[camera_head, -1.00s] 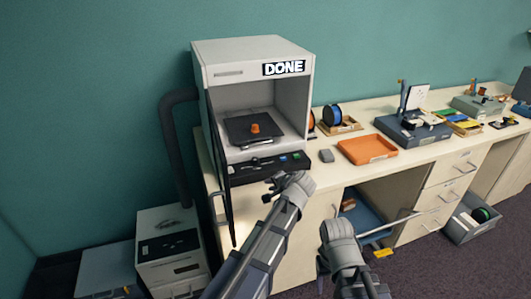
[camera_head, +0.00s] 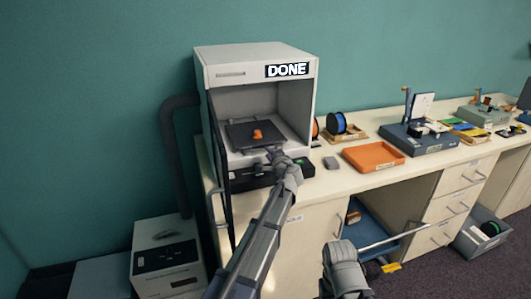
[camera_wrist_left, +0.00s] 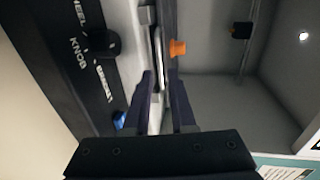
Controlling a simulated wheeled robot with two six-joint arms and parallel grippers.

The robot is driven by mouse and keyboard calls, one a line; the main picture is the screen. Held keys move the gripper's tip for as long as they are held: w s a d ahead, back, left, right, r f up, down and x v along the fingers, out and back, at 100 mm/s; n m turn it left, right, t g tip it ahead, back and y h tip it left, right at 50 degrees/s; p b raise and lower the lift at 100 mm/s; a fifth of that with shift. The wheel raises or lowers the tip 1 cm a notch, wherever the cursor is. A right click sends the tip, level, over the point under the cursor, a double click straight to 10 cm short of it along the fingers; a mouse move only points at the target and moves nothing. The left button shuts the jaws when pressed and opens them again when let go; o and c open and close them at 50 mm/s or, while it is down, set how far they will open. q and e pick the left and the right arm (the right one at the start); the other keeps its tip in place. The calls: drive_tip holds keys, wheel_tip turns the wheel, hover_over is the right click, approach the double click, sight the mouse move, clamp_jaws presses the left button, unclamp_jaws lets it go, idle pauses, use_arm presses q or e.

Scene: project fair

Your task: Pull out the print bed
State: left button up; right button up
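The print bed (camera_head: 241,135) is a dark plate inside the open white printer (camera_head: 208,70). A small orange print (camera_head: 257,134) stands on it. A pale handle bar (camera_wrist_left: 157,50) along its front edge shows in the left wrist view. My left gripper (camera_head: 274,151) is at the front of the printer opening, at the bed's front edge. In the left wrist view its two fingers (camera_wrist_left: 163,95) are apart, with the bar in line with the gap between them; I cannot tell whether they touch it. My right arm is low in the head view; its fingers are not clear.
The printer's dark door (camera_head: 221,170) stands open at the left. A control panel with a knob (camera_wrist_left: 105,43) lies below the opening.

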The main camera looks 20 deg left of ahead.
use_arm(q)
drive_tip(key=x, duration=0.4)
drive_tip(key=shift+w+a+f+b, duration=0.1)
drive_tip(key=shift+w+a+b, duration=0.05)
drive_tip(key=shift+w+b, duration=0.2)
drive_tip(key=shift+s, duration=0.1)
clamp_jaws()
idle(1.0)
